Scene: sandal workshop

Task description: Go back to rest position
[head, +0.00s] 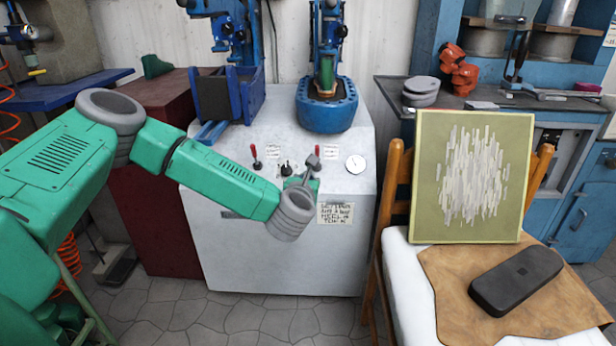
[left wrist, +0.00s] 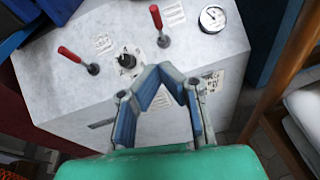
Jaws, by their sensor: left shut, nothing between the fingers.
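My left arm, green with grey joints, reaches in from the left in the head view. Its left gripper (head: 311,163) is in front of the white machine cabinet (head: 240,255), near the control levers and dial. In the left wrist view the left gripper (left wrist: 160,72) has its two blue-padded fingers angled together at the tips, shut, with nothing between them. The cabinet top (left wrist: 75,105) shows behind the fingers. I cannot tell the exact gap between gripper and cabinet. My right gripper is in neither view.
Red-knobbed levers (left wrist: 82,61) and a round gauge (left wrist: 212,18) are on the cabinet. A blue press (head: 327,100) stands on top. At right, a wooden chair (head: 393,185) bears a green framed panel (head: 428,180) and a black case (head: 515,281). Tiled floor (head: 265,322) shows in front.

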